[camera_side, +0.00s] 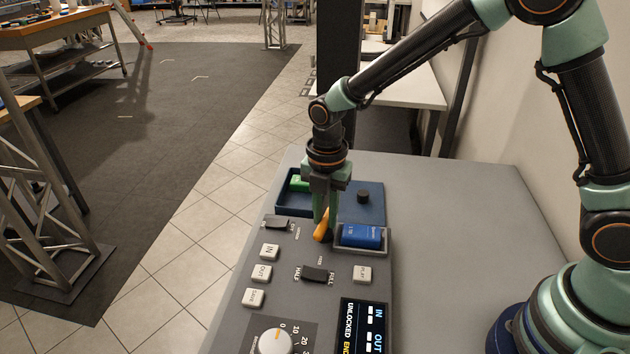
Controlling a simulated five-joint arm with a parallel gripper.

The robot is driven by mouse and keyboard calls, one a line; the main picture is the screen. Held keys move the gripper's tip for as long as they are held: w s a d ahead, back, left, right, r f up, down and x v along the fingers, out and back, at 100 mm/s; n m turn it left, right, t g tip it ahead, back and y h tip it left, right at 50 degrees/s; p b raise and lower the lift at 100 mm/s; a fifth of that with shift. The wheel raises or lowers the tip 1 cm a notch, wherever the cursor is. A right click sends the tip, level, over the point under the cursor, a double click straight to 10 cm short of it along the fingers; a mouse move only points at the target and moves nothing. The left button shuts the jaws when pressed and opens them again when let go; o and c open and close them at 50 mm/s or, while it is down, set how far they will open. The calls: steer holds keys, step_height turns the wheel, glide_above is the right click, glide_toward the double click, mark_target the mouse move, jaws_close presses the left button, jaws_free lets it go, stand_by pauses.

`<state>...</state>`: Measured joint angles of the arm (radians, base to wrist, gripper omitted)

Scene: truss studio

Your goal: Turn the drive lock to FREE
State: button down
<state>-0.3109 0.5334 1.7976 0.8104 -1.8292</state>
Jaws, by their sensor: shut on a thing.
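My gripper (325,222) points down over the far part of the grey control panel. Its fingers are shut on an orange handle (320,233), which looks like the drive lock's lever. The handle leans, its near end toward the lower left. The fingers hide its upper end and its base. I cannot read a FREE mark beside it.
A blue block (361,235) sits in a holder right of the handle. Behind is a blue tray (375,208) with a green item (298,184) and a black knob (363,196). Nearer are a HALF/FULL switch (317,273), white buttons (262,272) and a dial (275,342). Grey tabletop on the right is clear.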

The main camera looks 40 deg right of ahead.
mark_target(325, 220)
steer(key=shift+n, duration=1.1)
steer(key=c, duration=0.8)
jaws_free()
steer(key=shift+o, duration=0.2)
step_height(325, 220, up, 12)
steer(key=shift+r, duration=0.1)
